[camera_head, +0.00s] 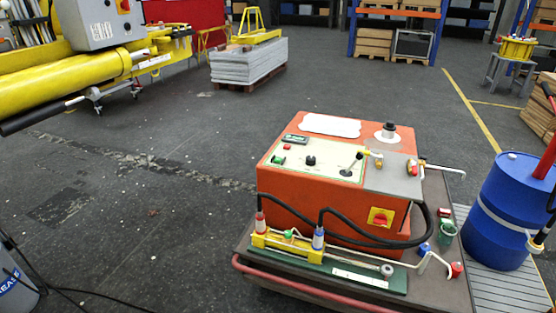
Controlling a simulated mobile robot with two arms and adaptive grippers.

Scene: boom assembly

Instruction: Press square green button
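An orange machine (300,205) stands on a dark cart right of the middle, with a pale control panel on its sloped top. A small green button (278,160) sits at the panel's left side, below a red button (287,147); it looks roughly square, but it is too small to be sure. Nothing covers or touches the green button. Neither of my grippers can be made out in view.
A yellow tool with black hoses (290,243) lies along the cart's front edge. A blue barrel (511,210) stands right of the cart. A yellow boom with a grey box (97,22) reaches in at upper left. The floor left of the cart is mostly clear.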

